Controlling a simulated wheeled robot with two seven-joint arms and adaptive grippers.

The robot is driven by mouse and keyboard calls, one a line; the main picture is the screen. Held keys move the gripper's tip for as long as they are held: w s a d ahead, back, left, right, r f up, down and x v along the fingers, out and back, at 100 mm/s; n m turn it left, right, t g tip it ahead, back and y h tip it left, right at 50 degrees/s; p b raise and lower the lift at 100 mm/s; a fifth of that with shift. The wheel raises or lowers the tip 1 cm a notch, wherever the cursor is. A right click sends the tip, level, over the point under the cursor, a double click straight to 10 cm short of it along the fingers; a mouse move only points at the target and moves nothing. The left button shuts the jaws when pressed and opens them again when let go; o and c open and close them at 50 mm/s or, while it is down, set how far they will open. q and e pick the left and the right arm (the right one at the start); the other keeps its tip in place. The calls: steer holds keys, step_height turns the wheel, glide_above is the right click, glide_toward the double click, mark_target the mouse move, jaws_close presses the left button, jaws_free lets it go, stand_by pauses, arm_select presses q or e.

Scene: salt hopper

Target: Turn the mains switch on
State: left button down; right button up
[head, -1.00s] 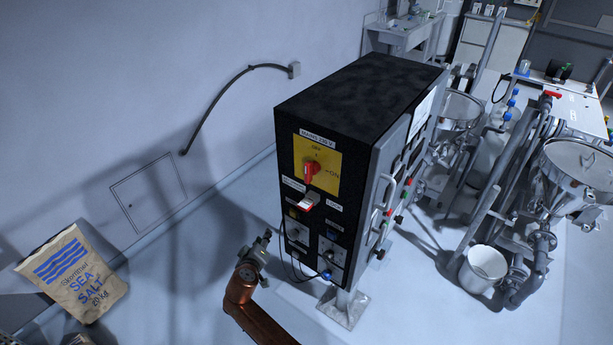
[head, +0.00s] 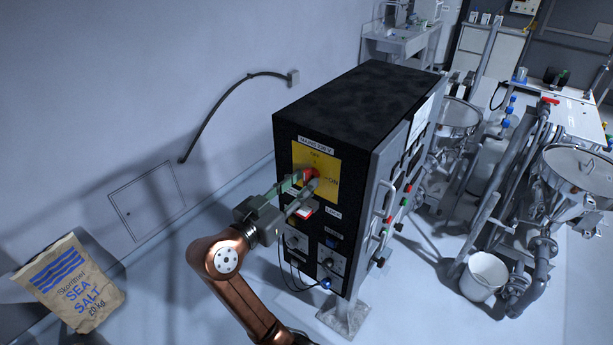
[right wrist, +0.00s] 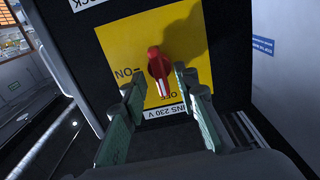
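The mains switch is a red rotary knob (head: 311,173) on a yellow plate (head: 328,160) high on the front of a black control cabinet. In the right wrist view the knob (right wrist: 158,66) shows upside down, its white-marked handle pointing at OFF; ON is off to one side. My right gripper (head: 306,184) is at the plate with its fingers pointing at the knob. In the right wrist view its green-padded fingers (right wrist: 160,86) are apart, one on each side of the handle, with gaps visible. Fingertip contact cannot be told. My left gripper is not in view.
A red-and-white part (head: 303,212) sits on the cabinet just below the plate, close under my fingers. Cables hang from the lower front. A sea salt bag (head: 75,284) stands at lower left. Steel hoppers (head: 578,170) and a white bucket (head: 484,276) are at right.

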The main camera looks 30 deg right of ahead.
steer(key=shift+x, duration=1.15)
steer(key=shift+c, duration=0.7)
jaws_close()
